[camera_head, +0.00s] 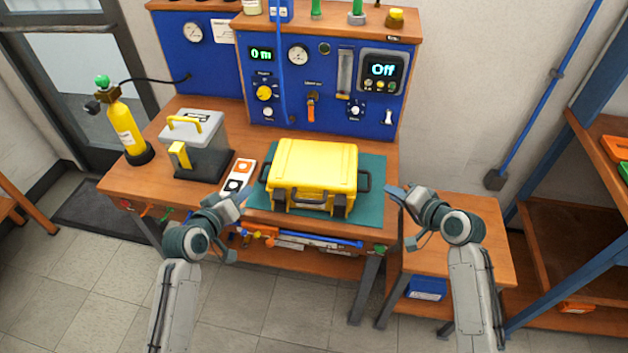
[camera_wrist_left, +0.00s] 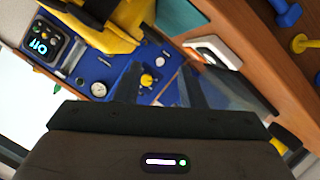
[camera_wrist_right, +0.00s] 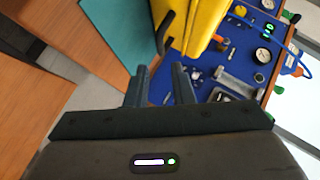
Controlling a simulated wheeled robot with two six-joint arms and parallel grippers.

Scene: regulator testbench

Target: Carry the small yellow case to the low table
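The small yellow case (camera_head: 315,168) lies flat on a teal mat (camera_head: 375,190) on the workbench, with dark handles on its left and right sides. It also shows in the left wrist view (camera_wrist_left: 110,38) and the right wrist view (camera_wrist_right: 203,22). The low table (camera_head: 497,232) is a small wooden one right of the bench, partly behind my right arm. My left gripper (camera_head: 241,228) is open and empty, in front and left of the case. My right gripper (camera_head: 398,218) is open and empty, right of the case near its right handle. Neither touches the case.
A yellow gas cylinder (camera_head: 122,130) is at the far left. The blue test panel (camera_head: 325,85) rises behind. A shelf rack (camera_head: 575,215) stands right.

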